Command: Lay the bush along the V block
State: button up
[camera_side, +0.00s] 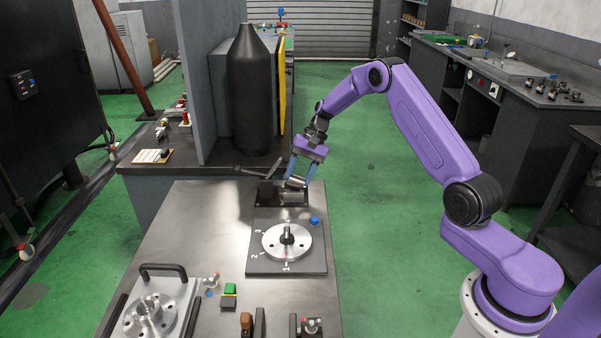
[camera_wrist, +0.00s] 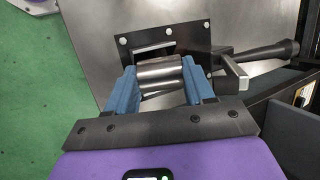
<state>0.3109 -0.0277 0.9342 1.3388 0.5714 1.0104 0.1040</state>
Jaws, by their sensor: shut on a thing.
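The bush, a shiny metal cylinder (camera_wrist: 162,76), lies crosswise between the two blue fingers of my gripper (camera_wrist: 163,88). In the side view my gripper (camera_side: 300,172) points down at the far end of the steel table, with the bush (camera_side: 296,182) at its fingertips, slightly tilted. The V block (camera_side: 291,198) appears as a grey metal block right below the bush, on a dark bolted plate (camera_wrist: 192,32). In the wrist view the bush and fingers hide most of the V block. I cannot tell whether the bush touches it.
A clamp with a dark lever handle (camera_wrist: 262,52) stands close beside the right finger. A round numbered dial (camera_side: 287,241) and a blue button (camera_side: 315,220) are nearer on the table. A tall black cylinder (camera_side: 252,90) stands behind. The table's left middle (camera_side: 190,235) is clear.

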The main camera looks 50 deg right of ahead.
jog(key=shift+f, duration=0.65)
dwell(0.4)
jog(key=o, duration=1.4)
jog(key=shift+c, duration=0.2)
jog(key=v, duration=1.7)
jog(key=s+a+r+n+g+h, duration=0.1)
jog(key=s+a+n+h, duration=0.1)
jog(key=s+a+n, duration=0.55)
jog(key=s+a+r+n+g+h, duration=0.1)
jog(key=s+a+r+n, duration=0.1)
jog(key=s+a, duration=0.95)
jog(key=s+a+f+n+h, duration=0.1)
jog(key=s+n, duration=0.4)
jog(key=s, duration=0.6)
jog(key=s+a+f+n+t+h, duration=0.1)
jog(key=s+f+n, duration=0.2)
jog(key=s, duration=0.9)
jog(key=n, duration=0.3)
jog(key=shift+a, duration=0.15)
